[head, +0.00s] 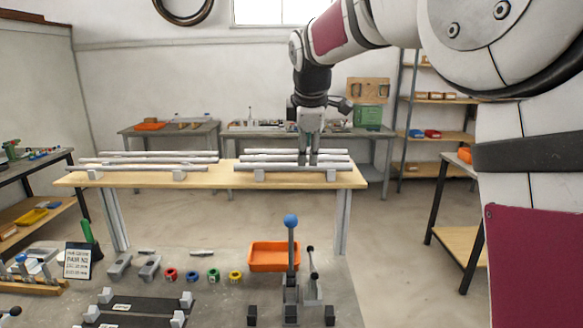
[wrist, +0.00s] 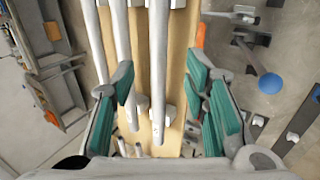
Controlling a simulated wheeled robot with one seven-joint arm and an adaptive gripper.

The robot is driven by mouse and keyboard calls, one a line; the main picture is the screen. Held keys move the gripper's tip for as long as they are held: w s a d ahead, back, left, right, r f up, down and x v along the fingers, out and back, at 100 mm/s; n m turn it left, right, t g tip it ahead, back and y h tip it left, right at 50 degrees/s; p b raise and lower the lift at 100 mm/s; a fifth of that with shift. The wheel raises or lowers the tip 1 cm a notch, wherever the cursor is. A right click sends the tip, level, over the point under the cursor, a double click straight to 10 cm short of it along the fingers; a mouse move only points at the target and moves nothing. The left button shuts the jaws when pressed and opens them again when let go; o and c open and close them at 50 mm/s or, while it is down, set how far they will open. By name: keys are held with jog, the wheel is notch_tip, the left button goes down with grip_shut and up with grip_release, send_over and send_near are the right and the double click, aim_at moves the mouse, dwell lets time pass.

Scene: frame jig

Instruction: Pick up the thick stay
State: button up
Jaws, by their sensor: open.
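Several long grey stays lie in two groups on the wooden bench top (head: 215,180). In the right group, the front stay (head: 280,167) is darker than the paler ones behind it. I cannot tell for sure which one is the thick stay. My gripper (head: 314,160) points down over the right group. In the wrist view my gripper (wrist: 162,100) is open, its teal pads on both sides. One stay (wrist: 158,70) runs between the pads without visible contact. A second stay (wrist: 122,50) lies close to the left finger, and another (wrist: 97,40) is farther left.
Small grey supports (head: 260,176) hold the stays above the bench. In front on the floor area are an orange bin (head: 275,256), a lever with a blue ball (head: 291,221), coloured rings (head: 192,277) and dark fixtures (head: 140,305). Back tables and a shelf stand farther off.

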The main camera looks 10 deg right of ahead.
aim_at(293, 167)
jog(key=shift+p+x, duration=0.55)
jog(key=shift+x, duration=2.1)
jog(key=shift+d, duration=0.2)
grip_shut()
